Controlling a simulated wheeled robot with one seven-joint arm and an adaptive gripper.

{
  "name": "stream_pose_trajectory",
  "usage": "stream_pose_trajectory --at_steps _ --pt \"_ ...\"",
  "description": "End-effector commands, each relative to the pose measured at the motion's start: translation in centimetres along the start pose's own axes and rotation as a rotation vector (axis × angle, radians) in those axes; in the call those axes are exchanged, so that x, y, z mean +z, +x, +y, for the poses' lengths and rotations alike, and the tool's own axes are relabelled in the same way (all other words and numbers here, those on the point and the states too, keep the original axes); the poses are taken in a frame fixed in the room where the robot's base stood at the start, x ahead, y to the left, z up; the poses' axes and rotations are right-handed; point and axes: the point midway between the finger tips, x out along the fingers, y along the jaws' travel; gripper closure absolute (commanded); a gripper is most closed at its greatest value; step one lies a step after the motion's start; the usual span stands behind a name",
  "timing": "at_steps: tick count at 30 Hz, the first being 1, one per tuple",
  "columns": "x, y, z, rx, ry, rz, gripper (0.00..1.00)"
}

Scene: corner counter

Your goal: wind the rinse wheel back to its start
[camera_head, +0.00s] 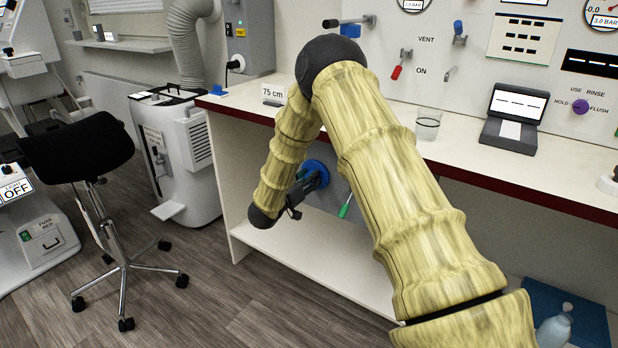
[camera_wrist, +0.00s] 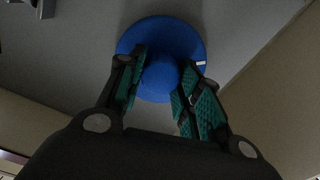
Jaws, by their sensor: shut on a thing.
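The blue round wheel (camera_head: 319,172) is mounted on the panel under the counter, partly hidden behind my gripper (camera_head: 298,192). The wrist view shows the wheel (camera_wrist: 190,36) face on, with a raised blue hub in its middle. A short white mark (camera_wrist: 201,63) is on its right rim. My gripper (camera_wrist: 164,62) is shut on the hub, one green-padded finger on each side. I take this wheel for the rinse wheel; no label for it is readable.
A green-handled lever (camera_head: 345,207) hangs just right of the wheel. The countertop edge (camera_head: 460,175) runs above my forearm, and a lower shelf (camera_head: 300,262) lies below. A purple knob (camera_head: 580,106) marked HOLD, USE, RINSE, FLUSH is on the wall panel. A chair (camera_head: 80,150) stands at left.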

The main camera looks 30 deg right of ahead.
Motion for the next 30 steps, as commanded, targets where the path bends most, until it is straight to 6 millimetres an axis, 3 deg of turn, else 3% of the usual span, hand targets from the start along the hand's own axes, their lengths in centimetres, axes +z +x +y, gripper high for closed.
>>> stream_pose_trajectory --at_steps 8,30 --pt "-0.68 -0.11 0.03 -0.002 -0.198 0.002 0.89" --pt "-0.23 -0.18 -0.4 -0.004 -0.9 0.003 0.89"
